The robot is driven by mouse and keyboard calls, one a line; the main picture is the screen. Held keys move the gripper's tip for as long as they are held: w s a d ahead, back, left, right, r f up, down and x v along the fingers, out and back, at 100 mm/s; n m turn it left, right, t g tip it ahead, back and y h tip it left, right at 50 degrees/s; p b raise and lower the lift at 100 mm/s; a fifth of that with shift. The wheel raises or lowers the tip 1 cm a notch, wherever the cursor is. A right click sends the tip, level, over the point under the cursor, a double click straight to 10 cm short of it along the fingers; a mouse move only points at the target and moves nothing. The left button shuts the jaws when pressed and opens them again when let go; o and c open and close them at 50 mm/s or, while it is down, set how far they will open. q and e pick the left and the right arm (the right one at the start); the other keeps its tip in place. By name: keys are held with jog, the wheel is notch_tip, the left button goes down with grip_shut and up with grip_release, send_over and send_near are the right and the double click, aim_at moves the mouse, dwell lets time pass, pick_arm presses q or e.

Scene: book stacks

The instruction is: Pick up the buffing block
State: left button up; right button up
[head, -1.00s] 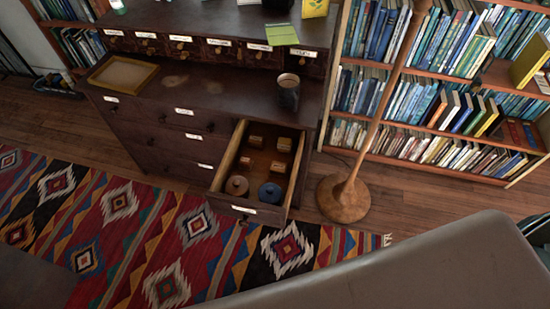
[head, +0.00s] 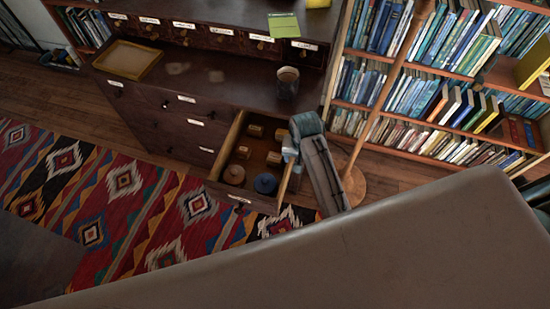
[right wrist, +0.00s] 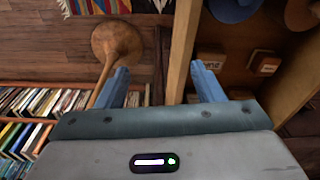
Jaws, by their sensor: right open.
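I cannot tell which is the buffing block. The right wrist view shows a labelled block (right wrist: 210,62) and another block (right wrist: 265,65). My right gripper (head: 290,156) is at the drawer's right side wall. In the right wrist view its fingers (right wrist: 163,82) are apart with nothing held, and the drawer's wall (right wrist: 181,50) shows between them. My left gripper is not in view.
A mug (head: 287,83) and a tray (head: 127,60) are on the dresser top. A wooden stand base (head: 352,187) is right of the drawer.

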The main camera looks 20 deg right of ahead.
jog(key=r+m+g, duration=0.1)
jog(key=m, duration=0.1)
send_over(275, 157)
notch_tip(275, 157, down, 10)
jog(key=shift+f+p, duration=0.2)
jog(key=shift+p, duration=0.35)
jog(key=shift+c, duration=0.2)
jog(key=c, duration=0.7)
